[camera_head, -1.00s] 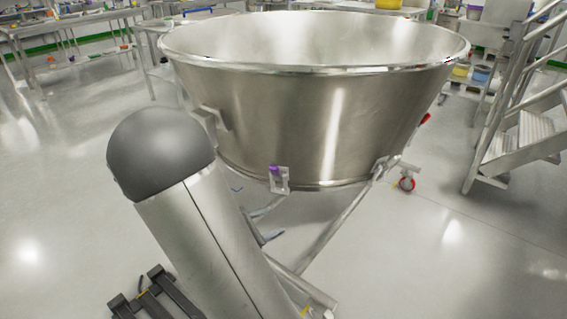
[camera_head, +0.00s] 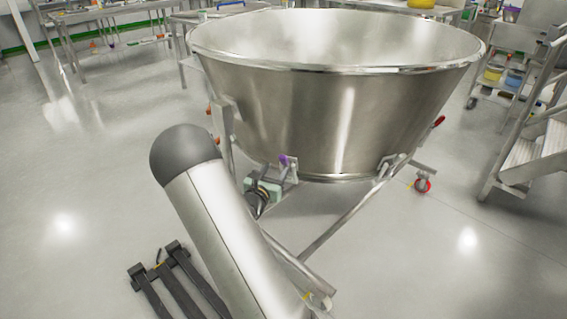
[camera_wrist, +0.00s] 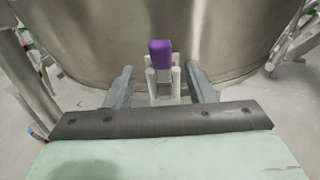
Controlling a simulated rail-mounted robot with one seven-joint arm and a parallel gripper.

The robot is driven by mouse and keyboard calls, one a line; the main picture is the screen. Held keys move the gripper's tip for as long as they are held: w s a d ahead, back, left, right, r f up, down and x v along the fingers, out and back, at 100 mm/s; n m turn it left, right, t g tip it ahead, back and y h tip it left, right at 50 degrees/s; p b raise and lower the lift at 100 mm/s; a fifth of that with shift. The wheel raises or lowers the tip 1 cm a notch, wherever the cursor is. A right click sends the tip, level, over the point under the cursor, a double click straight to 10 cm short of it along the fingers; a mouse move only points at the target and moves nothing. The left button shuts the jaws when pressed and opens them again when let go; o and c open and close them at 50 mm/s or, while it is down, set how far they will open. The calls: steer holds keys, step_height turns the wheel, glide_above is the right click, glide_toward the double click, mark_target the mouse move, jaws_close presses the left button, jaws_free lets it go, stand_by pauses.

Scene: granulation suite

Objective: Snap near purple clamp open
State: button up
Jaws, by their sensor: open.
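The near purple clamp (camera_wrist: 160,54) shows in the wrist view as a purple handle on a pale metal bracket, upright against the steel bowl's lower wall. In the head view the clamp (camera_head: 284,160) is small, low on the bowl. My gripper (camera_wrist: 160,82) is open, its two grey fingers on either side of the clamp bracket, with the purple handle above and between them. I cannot tell whether the fingers touch it. In the head view my gripper (camera_head: 278,180) is at the clamp, partly hidden by my own arm.
The large steel bowl (camera_head: 330,110) stands on a wheeled frame with a red caster (camera_head: 422,185). Metal steps (camera_head: 530,150) stand at the right. A steel table (camera_head: 110,20) is at the back left.

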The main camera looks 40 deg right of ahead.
mark_target(282, 161)
steer(key=b+x, duration=0.1)
steer(key=x, duration=0.6)
steer(key=shift+s, duration=0.1)
jaws_close()
